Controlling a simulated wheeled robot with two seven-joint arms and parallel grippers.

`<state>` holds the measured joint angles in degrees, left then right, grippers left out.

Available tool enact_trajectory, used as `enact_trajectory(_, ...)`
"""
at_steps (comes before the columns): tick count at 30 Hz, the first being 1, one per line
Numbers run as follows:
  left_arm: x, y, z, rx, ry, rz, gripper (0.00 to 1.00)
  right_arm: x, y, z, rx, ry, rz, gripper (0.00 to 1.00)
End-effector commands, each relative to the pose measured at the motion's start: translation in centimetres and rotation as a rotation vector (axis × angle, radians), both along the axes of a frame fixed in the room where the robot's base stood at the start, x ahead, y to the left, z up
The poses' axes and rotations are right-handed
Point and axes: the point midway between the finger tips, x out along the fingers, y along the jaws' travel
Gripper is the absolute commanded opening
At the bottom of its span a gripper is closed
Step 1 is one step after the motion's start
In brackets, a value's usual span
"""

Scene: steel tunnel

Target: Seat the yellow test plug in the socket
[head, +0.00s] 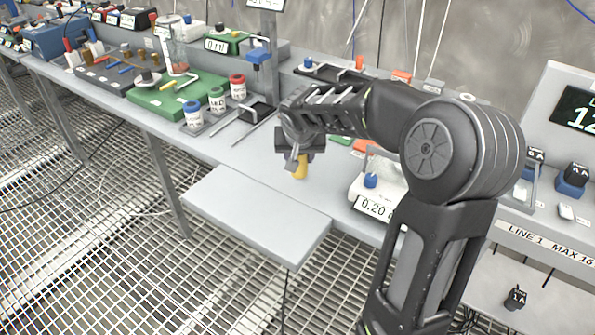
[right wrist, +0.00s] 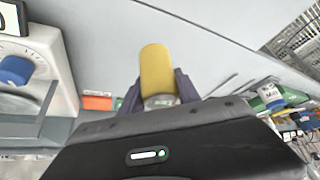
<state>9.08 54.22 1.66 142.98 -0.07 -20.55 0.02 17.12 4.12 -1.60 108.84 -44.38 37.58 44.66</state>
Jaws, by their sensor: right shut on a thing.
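The yellow test plug (head: 300,168) is held below my right gripper (head: 297,158), over the grey bench near its front edge. In the right wrist view the plug (right wrist: 157,72) sits between the two dark fingers of the right gripper (right wrist: 160,95), its yellow end pointing away from the gripper body. A paler, metallic-looking band shows at its base. The right gripper is shut on it. I cannot pick out the socket for certain in either view. My left gripper is not in view.
A white device reading 0.20 (head: 372,207) stands right of the plug. A grey shelf (head: 255,215) juts out in front of the bench. Labelled jars (head: 217,100) and a green board (head: 178,95) stand to the left.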

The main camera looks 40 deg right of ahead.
Motion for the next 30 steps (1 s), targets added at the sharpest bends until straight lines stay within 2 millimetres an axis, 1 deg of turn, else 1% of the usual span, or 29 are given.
enact_trajectory(8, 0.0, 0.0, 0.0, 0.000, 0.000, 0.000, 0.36, 0.0, 0.0, -0.2, -0.001, 0.001, 0.000, 0.00)
enact_trajectory(11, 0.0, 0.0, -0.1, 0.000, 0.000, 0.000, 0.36, 0.0, 0.0, -1.2, 0.000, 0.003, 0.000, 0.00)
enact_trajectory(15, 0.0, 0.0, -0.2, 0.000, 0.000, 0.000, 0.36, -0.1, 0.0, -3.6, 0.000, 0.004, 0.000, 0.00)
enact_trajectory(18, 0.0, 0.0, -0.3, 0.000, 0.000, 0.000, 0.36, 0.0, 0.0, -4.7, 0.000, 0.001, 0.000, 0.00)
enact_trajectory(27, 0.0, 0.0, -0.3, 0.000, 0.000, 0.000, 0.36, 0.0, 0.0, -5.0, -0.001, -0.001, 0.000, 0.00)
enact_trajectory(30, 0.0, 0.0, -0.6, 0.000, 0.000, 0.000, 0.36, 0.0, 0.0, -5.2, -0.001, -0.001, 0.000, 0.00)
